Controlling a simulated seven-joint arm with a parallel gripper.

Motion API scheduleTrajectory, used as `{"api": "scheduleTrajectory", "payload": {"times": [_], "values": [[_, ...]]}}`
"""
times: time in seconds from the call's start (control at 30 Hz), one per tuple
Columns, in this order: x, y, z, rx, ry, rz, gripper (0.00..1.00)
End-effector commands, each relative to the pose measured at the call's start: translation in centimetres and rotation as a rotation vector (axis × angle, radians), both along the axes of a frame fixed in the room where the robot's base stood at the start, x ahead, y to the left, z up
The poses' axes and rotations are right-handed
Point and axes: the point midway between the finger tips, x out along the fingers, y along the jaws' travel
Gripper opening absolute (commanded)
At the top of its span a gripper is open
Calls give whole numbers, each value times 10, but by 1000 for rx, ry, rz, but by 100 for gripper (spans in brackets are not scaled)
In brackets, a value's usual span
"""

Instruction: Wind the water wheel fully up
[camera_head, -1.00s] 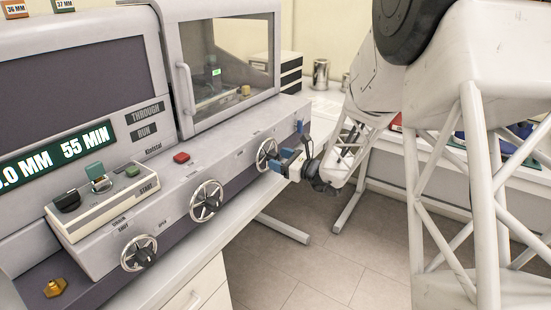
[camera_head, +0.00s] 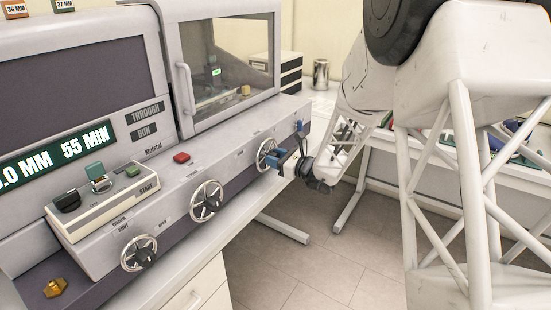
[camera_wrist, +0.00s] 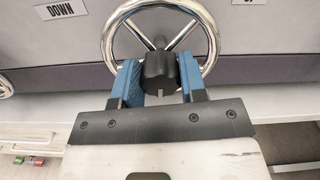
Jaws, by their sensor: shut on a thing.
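The water wheel is a chrome handwheel (camera_head: 263,153) with a black hub, at the right end of the machine's front panel. In the wrist view the wheel (camera_wrist: 205,32) fills the top middle, with its black hub (camera_wrist: 158,70) in front of the spokes. My gripper (camera_wrist: 160,84) has blue fingers on both sides of the hub and is shut on it. In the head view my gripper (camera_head: 275,157) reaches the wheel from the right and hides part of it. A "DOWN" label (camera_wrist: 61,9) is left of the wheel; the right label is cut off.
Two more handwheels, a middle one (camera_head: 207,201) and a left one (camera_head: 139,253), sit along the same panel. A red button (camera_head: 181,158) is above them. A glass-doored chamber (camera_head: 222,62) stands behind. Open floor (camera_head: 300,270) lies in front.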

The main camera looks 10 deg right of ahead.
Motion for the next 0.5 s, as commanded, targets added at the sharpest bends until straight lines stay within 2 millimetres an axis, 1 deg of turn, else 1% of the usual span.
{"api": "scheduleTrajectory", "payload": {"times": [0.27,0.5], "values": [[0,0,0,21,21,0,15],[0,0,-1,93,95,0,15]]}}
